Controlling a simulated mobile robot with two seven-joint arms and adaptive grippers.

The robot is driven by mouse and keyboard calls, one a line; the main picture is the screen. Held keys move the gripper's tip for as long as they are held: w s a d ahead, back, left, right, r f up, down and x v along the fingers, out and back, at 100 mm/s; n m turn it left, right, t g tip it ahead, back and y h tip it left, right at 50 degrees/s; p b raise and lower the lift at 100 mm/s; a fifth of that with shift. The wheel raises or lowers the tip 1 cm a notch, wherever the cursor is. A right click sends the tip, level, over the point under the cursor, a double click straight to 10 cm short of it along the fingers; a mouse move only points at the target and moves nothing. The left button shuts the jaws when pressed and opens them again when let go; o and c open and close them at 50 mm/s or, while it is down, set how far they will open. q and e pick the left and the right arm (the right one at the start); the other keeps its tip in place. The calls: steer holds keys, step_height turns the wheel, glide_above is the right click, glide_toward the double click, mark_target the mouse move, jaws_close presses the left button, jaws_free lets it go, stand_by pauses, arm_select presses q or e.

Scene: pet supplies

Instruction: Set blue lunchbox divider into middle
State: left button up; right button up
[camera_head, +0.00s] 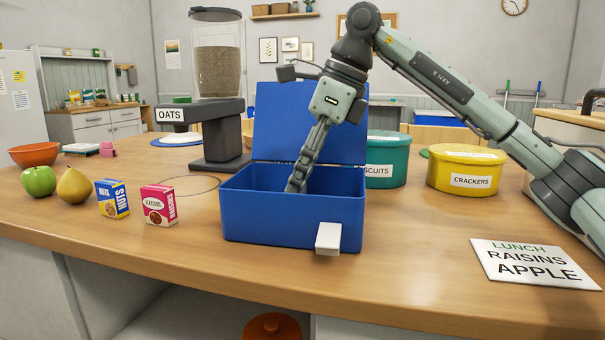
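I cannot make out a separate blue divider; the floor of the box is hidden. My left gripper is not in view.
A green apple (38,181), a pear (74,186), a nuts box (113,198) and a raisins box (159,205) stand to the left. The oats dispenser (217,120), biscuits tin (387,160) and crackers tin (465,168) stand behind. A sign (532,264) lies at right.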

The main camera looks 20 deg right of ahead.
steer(key=o, duration=0.5)
steer(key=shift+c, duration=0.2)
steer(key=v, duration=1.2)
